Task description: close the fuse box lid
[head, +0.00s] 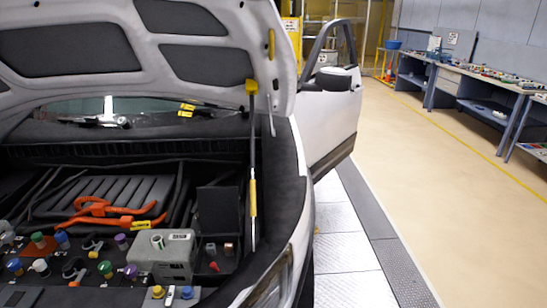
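The fuse box (224,265) is a small dark box at the right side of the engine bay, in the head view. Its dark lid (218,210) stands upright at the back of the box, so the box is open. A few small parts, one of them red, show inside it. Neither of my grippers is in view.
A grey box (177,247) stands just left of the fuse box. Orange cables (105,212) and several coloured caps lie further left. The raised hood (150,50) hangs above.

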